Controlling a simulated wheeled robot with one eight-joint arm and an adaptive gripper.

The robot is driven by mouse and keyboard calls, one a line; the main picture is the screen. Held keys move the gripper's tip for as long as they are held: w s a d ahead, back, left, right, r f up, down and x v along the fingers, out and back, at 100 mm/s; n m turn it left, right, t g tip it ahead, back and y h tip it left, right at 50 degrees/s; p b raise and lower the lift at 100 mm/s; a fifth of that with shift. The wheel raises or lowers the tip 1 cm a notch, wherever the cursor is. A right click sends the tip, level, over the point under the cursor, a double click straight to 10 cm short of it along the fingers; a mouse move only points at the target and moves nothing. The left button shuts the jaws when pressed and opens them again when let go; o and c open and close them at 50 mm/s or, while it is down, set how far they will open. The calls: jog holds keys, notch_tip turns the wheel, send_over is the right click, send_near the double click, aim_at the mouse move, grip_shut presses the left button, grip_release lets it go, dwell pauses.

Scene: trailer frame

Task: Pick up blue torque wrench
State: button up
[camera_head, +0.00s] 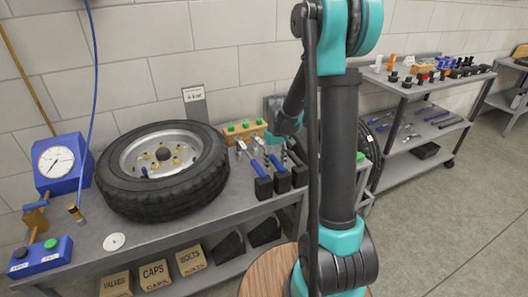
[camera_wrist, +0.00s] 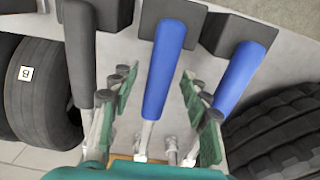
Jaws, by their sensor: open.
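A blue torque wrench (camera_wrist: 166,68) runs down the middle of the wrist view, its silver shaft toward the bottom. A second blue-handled wrench (camera_wrist: 241,75) lies to its right, and a dark grey-handled one (camera_wrist: 79,50) to its left. The blue handles also show in the head view, with the middle one (camera_head: 275,162) partly hidden near my arm. My gripper (camera_wrist: 160,82) is open, its green-padded fingers on either side of the middle blue wrench. I cannot tell whether a finger touches it. In the head view the fingers are hard to make out.
Black blocks (camera_head: 263,188) stand at the wrenches' handle ends on the grey bench (camera_head: 215,208). A large tyre (camera_head: 165,200) lies close on the left. A second tyre (camera_wrist: 40,115) with a label shows in the wrist view. A wooden strip with green knobs (camera_head: 244,127) stands behind.

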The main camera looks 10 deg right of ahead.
jog(key=shift+s+d+f, duration=0.1)
jog(key=shift+s+f, duration=0.05)
jog(key=shift+f, duration=1.55)
grip_shut()
